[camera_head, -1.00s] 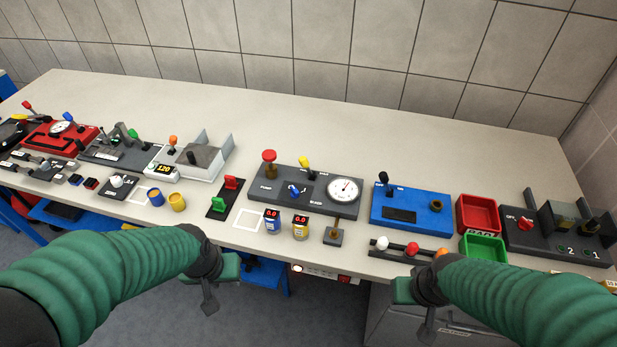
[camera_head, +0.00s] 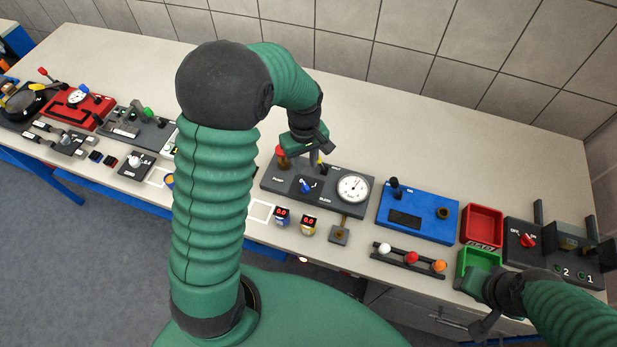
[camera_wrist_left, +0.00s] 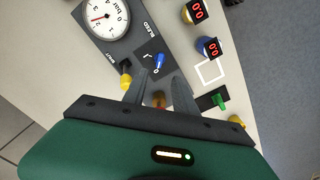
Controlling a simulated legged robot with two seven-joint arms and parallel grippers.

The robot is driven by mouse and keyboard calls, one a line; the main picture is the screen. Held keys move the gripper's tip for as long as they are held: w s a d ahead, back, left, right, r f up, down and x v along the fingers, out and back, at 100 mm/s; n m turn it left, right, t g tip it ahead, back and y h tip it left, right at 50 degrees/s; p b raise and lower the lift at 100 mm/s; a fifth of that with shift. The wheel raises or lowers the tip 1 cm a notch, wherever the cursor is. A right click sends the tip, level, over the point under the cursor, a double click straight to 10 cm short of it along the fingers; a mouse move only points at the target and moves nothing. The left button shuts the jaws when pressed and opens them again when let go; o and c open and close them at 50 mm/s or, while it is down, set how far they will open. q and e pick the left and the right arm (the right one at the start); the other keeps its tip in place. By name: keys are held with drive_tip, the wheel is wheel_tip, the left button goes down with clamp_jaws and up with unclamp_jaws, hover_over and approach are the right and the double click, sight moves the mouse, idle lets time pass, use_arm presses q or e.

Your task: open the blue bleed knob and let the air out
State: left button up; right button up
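The blue bleed knob (camera_head: 306,187) sits on the dark panel (camera_head: 334,206), left of the round white gauge. In the left wrist view the blue knob (camera_wrist_left: 159,60) lies just beyond the fingertips, apart from them. My left gripper (camera_head: 319,160) is over the back edge of the panel, above and behind the knob. In the left wrist view its two fingers (camera_wrist_left: 158,78) are spread. A red pump knob (camera_wrist_left: 158,99) shows in the gap between them. My right gripper (camera_head: 475,325) is at the lower right near the green bin; its fingers are not clear.
The gauge (camera_head: 353,188) is right of the knob. A yellow lever (camera_wrist_left: 125,81) stands near one left finger. Two small displays (camera_head: 282,215) stand before the panel. A blue box (camera_head: 425,231), red bin (camera_head: 483,211) and green bin (camera_head: 465,268) are to the right. The table behind is clear.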

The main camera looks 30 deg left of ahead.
sight(304, 183)
use_arm(q)
drive_tip(key=f, duration=0.7)
drive_tip(key=a+f+p, duration=0.1)
drive_tip(key=f, duration=0.2)
drive_tip(key=shift+w+f, duration=0.15)
drive_tip(key=shift+w, duration=0.2)
drive_tip(key=shift+s+f, duration=0.1)
drive_tip(key=shift+f, duration=0.4)
drive_tip(key=shift+d, duration=0.15)
drive_tip(key=shift+d+r, duration=0.1)
drive_tip(key=shift+d, duration=0.1)
drive_tip(key=c, duration=0.4)
clamp_jaws()
drive_tip(key=shift+a, duration=0.2)
